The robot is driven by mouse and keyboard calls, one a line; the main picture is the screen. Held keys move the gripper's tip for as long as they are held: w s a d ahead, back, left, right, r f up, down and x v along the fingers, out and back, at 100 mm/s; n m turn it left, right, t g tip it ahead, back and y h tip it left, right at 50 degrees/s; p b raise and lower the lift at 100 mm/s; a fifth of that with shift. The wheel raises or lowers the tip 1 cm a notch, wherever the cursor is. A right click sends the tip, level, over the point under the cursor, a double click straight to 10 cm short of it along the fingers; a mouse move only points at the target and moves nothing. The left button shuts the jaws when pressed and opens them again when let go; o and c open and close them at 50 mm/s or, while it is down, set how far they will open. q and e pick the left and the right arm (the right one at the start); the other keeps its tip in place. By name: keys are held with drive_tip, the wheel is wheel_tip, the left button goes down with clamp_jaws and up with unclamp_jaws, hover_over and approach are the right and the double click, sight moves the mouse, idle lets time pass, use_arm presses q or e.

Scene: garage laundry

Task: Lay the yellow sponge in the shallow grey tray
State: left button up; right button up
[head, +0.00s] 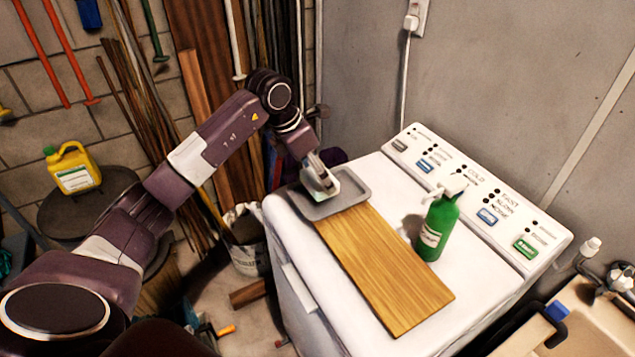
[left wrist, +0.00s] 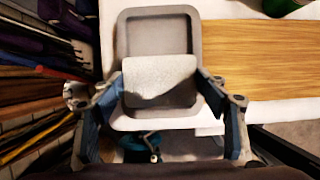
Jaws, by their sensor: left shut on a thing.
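The shallow grey tray (head: 352,188) sits at the far left corner of the white washer top, against the wooden board's far end. My left gripper (head: 322,183) is over the tray, pointing down, shut on a pale, whitish block. In the left wrist view this block (left wrist: 160,77) is between the two fingers of my left gripper (left wrist: 161,84) and overlaps the grey tray (left wrist: 155,36). I cannot tell whether the block touches the tray floor. It looks whitish rather than yellow, and no other sponge shows. My right gripper is not in view.
A wooden board (head: 385,270) lies on the washer (head: 455,300). A green spray bottle (head: 438,225) stands right of the board, before the control panel (head: 480,190). A yellow jug (head: 73,168) stands on a dark round top at left. The washer's front right is clear.

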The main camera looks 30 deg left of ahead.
sight(314, 179)
use_arm(q)
wheel_tip(314, 179, down, 4)
drive_tip(key=shift+s+d+r+p, duration=0.1)
drive_tip(key=shift+r+p, duration=0.1)
drive_tip(key=shift+p, duration=0.35)
drive_tip(key=shift+f, duration=0.3)
drive_tip(key=shift+f, duration=0.1)
drive_tip(key=o, duration=1.2)
